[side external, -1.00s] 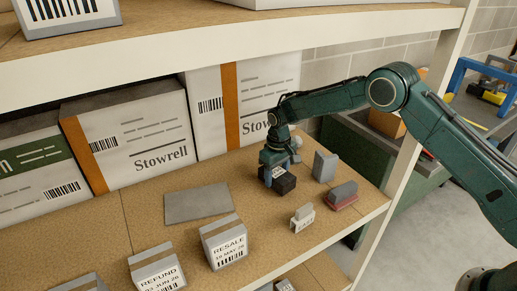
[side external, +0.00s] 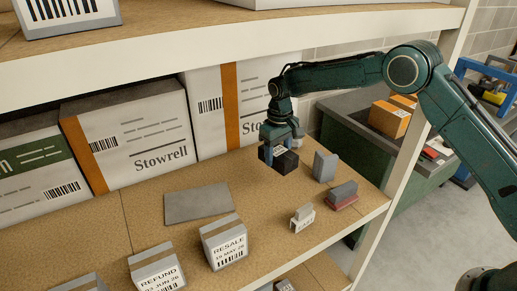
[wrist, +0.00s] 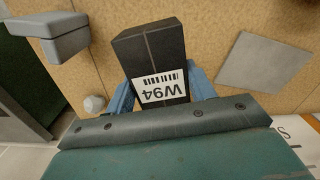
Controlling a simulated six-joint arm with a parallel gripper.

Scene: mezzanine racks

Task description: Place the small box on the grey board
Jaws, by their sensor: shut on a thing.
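The small box (side external: 285,163) is black with a white label; in the wrist view (wrist: 152,48) the label reads W94. My gripper (side external: 279,150) is shut on it, with a blue finger on either side, and holds it above the shelf. The grey board (side external: 199,203) lies flat on the shelf, to the left of and nearer than the box. It also shows at the upper right of the wrist view (wrist: 263,62), bare and apart from the box.
Boxes marked RESALE (side external: 224,244) and REFUND (side external: 157,271) stand at the shelf's front. Right of my gripper are a grey block (side external: 325,167), a grey-and-red block (side external: 342,196) and a small white piece (side external: 302,219). Large Stowrell cartons (side external: 133,137) line the back. Another shelf hangs above.

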